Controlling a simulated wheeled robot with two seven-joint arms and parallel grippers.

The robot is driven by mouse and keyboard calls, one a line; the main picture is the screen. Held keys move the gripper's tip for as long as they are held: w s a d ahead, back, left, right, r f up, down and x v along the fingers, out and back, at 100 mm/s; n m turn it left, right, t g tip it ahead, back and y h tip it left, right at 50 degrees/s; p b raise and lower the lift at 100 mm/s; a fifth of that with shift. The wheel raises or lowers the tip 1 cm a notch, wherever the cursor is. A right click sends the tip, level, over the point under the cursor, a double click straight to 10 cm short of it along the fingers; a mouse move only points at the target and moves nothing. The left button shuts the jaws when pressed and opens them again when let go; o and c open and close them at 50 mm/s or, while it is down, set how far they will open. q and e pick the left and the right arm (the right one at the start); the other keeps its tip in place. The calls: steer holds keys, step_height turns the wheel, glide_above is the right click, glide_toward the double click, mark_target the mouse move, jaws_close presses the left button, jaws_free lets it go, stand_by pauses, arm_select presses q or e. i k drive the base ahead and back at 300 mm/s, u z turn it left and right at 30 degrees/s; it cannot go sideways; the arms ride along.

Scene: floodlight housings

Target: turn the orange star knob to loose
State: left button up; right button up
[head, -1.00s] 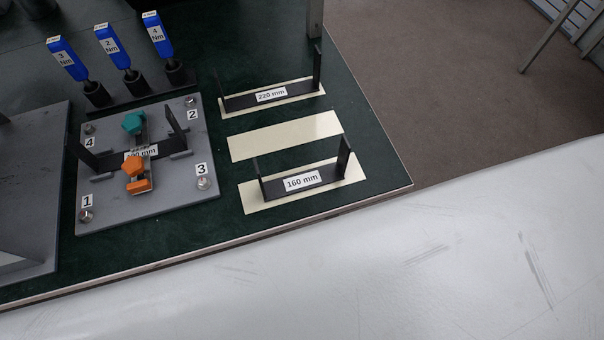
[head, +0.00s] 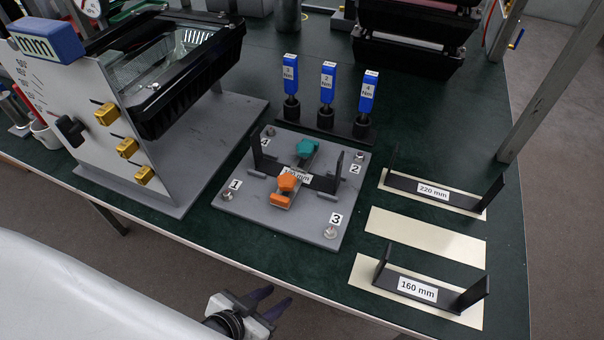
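The orange star knob (head: 289,182) sits on top of a clamp with an orange block (head: 280,201) on the grey plate (head: 262,219), near the plate's middle. A teal star knob (head: 306,147) sits behind it on the same plate. A black bracket with a partly hidden mm label (head: 322,182) stands between the two knobs. My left gripper (head: 276,297) is at the bottom of the head view, in front of the table edge and well short of the plate. Its two dark fingers are apart, with nothing between them. My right gripper is not in view.
The plate has corner bolts labelled 1 to 4. Blue torque drivers (head: 327,84) stand behind it. A panelled stand with a floodlight housing (head: 190,75) is to the left. Brackets marked 220 mm (head: 433,192) and 160 mm (head: 417,290) lie right, around an empty cream strip (head: 425,237).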

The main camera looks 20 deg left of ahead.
mark_target(287, 181)
steer(key=k, duration=0.5)
steer(key=u, duration=2.05)
steer(key=k, duration=0.4)
steer(key=z, duration=0.9)
